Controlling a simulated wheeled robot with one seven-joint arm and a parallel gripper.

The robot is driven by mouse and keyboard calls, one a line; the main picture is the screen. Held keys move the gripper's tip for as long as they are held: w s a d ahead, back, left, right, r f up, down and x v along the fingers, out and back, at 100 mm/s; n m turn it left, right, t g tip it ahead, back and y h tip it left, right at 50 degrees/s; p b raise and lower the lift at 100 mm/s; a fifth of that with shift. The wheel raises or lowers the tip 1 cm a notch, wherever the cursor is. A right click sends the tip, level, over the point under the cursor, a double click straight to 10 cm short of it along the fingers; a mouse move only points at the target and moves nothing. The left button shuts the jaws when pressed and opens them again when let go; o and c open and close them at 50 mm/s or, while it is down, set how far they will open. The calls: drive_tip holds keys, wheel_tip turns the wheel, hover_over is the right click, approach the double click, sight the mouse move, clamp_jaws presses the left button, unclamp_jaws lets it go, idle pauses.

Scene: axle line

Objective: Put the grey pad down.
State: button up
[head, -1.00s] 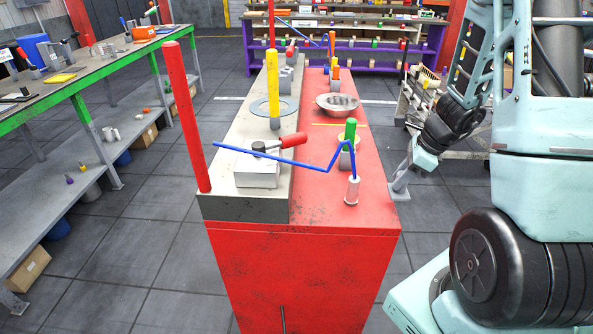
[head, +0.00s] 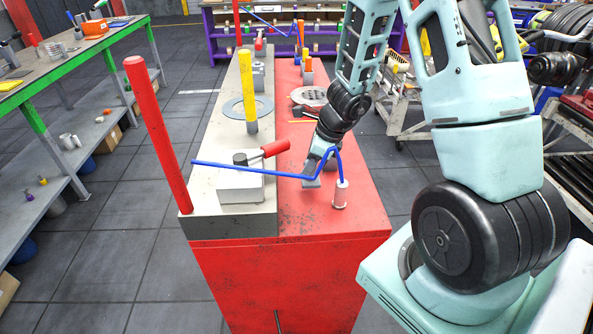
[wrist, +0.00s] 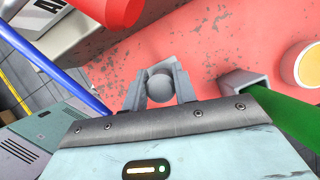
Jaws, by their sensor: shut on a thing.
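My gripper (wrist: 158,88) is shut on the grey pad (wrist: 160,87), which shows as a rounded grey piece between its two fingers in the wrist view. In the head view my gripper (head: 313,172) is low over the red bench top (head: 358,205), beside the bent blue rod. The pad is too small and too covered by my gripper to make out there. I cannot tell whether the pad touches the bench top.
The blue rod (head: 240,170) crosses low near my gripper, above a small white cylinder (head: 340,194). A white block with a red handle (head: 275,148) is left. A green bar (wrist: 290,122) is close at right in the wrist view. Bare red top shows ahead of my gripper there.

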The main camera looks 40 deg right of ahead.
drive_tip(key=shift+w+a, duration=0.5)
drive_tip(key=shift+a, duration=0.2)
drive_tip(key=shift+w+a+f, duration=0.3)
drive_tip(key=shift+w+a, duration=0.1)
drive_tip(key=shift+a, duration=0.35)
drive_tip(key=shift+d+f+b, duration=0.1)
drive_tip(key=shift+f+b, duration=0.2)
drive_tip(key=shift+f, duration=1.15)
drive_tip(key=shift+f, duration=0.1)
drive_tip(key=o, duration=1)
